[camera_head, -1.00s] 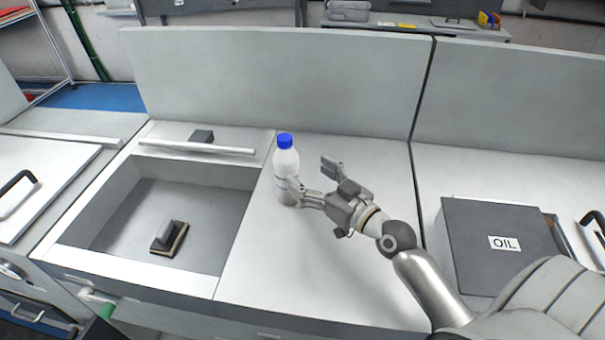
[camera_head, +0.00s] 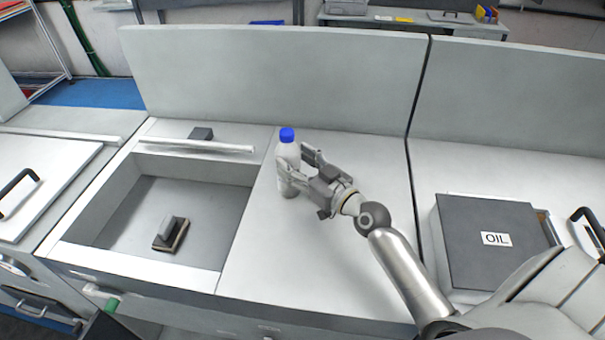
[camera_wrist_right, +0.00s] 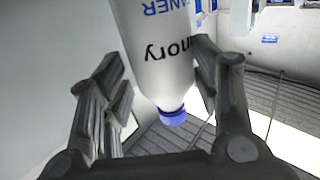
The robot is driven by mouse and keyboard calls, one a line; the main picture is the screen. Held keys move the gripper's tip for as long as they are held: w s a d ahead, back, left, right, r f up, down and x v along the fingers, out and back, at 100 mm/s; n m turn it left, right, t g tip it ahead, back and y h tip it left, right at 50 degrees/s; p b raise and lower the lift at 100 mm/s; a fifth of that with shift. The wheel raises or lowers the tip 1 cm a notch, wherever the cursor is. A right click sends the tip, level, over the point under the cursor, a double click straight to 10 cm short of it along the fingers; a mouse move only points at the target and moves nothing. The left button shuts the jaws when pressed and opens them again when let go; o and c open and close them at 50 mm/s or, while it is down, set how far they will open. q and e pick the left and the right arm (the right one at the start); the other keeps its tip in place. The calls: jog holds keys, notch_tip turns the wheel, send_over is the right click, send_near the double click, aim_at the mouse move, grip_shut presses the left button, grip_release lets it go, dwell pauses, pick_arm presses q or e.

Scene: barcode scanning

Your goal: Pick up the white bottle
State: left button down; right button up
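The white bottle (camera_head: 289,152) with a blue cap stands upright on the grey worktop, just right of the sink-like basin. My right gripper (camera_head: 295,161) is at the bottle, with one finger in front of it and the other at its right side. In the right wrist view the bottle (camera_wrist_right: 157,45), with dark and blue lettering, appears upside down between the fingers of the gripper (camera_wrist_right: 165,88). The right-hand finger is close against the bottle; a gap shows at the left-hand finger. The gripper is open around it. My left gripper is out of view.
A dark box labelled OIL (camera_head: 490,255) stands at the right. A tall grey panel (camera_head: 270,80) rises behind the worktop (camera_head: 290,260), which is clear in front of the bottle.

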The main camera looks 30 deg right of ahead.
jog(key=c, duration=0.5)
jog(key=shift+c, duration=0.3)
jog(key=shift+r, duration=0.1)
